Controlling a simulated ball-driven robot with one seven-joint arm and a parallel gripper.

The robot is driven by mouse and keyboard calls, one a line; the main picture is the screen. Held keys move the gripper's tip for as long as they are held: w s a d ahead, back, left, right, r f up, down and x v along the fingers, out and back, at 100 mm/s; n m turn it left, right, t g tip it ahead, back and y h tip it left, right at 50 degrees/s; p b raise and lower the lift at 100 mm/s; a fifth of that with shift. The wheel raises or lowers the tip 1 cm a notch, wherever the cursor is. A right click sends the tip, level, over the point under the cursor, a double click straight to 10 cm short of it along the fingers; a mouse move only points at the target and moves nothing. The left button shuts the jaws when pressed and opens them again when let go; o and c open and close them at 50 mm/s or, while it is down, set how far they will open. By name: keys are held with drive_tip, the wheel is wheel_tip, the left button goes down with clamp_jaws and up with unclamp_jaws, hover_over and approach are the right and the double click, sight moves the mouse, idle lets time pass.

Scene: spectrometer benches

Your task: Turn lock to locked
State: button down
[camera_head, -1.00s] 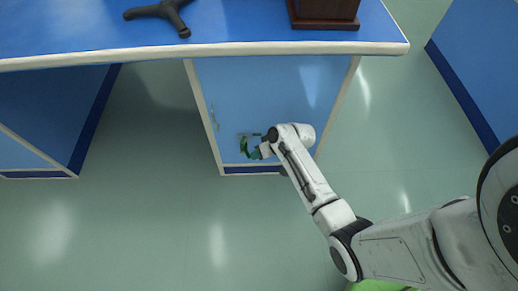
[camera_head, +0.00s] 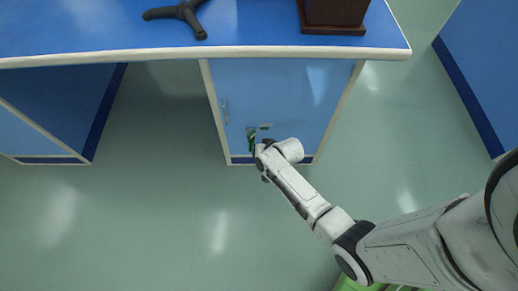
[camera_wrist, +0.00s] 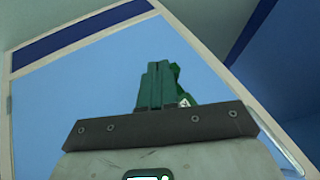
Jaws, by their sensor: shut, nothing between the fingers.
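The blue cabinet door (camera_head: 290,90) is closed under the bench top. A small fitting (camera_head: 265,126), apparently the lock, sits low on the door in the head view; it is too small to read its position. My gripper (camera_head: 252,134), with green fingers, is just left of it, close to the door face. In the wrist view my gripper (camera_wrist: 154,68) is shut and empty, its fingers together against the blue door. Behind the fingers on the right, a green part with a small white patch shows partly; I cannot tell whether it touches the lock.
A vertical handle (camera_head: 225,110) is on the door's left side. The bench top (camera_head: 250,25) overhangs the door and carries a dark tripod foot (camera_head: 180,15) and a brown wooden block (camera_head: 335,15). The floor (camera_head: 160,220) in front is clear.

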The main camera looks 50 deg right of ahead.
drive_tip(key=shift+w+a+r+p, duration=0.1)
drive_tip(key=shift+w+a+p, duration=0.5)
drive_tip(key=shift+w+a, duration=0.6)
drive_tip(key=shift+w, duration=0.1)
